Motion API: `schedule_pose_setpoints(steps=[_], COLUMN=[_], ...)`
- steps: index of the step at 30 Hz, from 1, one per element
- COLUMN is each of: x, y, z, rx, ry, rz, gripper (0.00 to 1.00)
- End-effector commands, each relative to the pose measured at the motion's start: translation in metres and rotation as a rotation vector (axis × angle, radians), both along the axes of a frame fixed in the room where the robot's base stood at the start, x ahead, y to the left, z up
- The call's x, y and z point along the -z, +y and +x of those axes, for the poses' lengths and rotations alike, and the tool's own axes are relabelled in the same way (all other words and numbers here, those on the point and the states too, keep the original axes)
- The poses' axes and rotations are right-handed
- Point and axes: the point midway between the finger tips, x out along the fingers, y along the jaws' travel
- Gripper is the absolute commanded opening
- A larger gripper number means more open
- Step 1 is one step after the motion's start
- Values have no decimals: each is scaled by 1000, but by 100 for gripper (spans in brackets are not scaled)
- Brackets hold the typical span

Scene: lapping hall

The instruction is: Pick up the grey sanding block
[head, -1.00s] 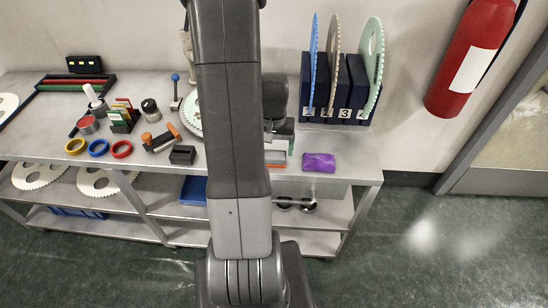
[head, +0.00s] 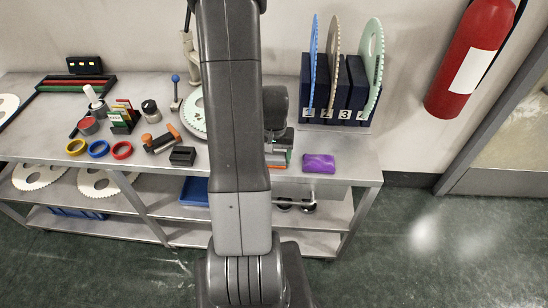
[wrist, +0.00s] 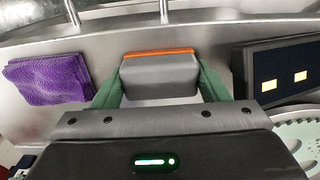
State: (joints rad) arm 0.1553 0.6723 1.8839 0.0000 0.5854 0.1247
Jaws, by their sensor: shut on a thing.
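The grey sanding block (wrist: 160,72), a grey body with an orange strip along its far edge, is in the middle of the wrist view. My gripper (wrist: 161,88) has its two green fingers against the block's left and right sides, shut on it. In the head view the block (head: 279,161) shows only in part to the right of my arm, low at the front part of the metal bench top. My arm hides the rest of it. I cannot tell whether it is clear of the bench.
A purple cloth (head: 319,163) lies just right of the block. A black box (head: 182,156) and a pale green disc (head: 193,115) are to the left. Discs in a dark blue rack (head: 340,90) stand behind. The bench's front edge is close.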

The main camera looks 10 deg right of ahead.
Motion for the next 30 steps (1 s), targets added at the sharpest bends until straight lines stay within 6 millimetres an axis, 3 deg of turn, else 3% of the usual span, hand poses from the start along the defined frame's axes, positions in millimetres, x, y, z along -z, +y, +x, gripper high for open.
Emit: schedule_pose_setpoints(steps=[5,19,30], x=[-11,-87,-100], y=[0,0,0], z=[1,1,0], rx=[0,0,0], ry=[-3,-4,0], rz=[-1,-1,0], gripper=[42,42,42])
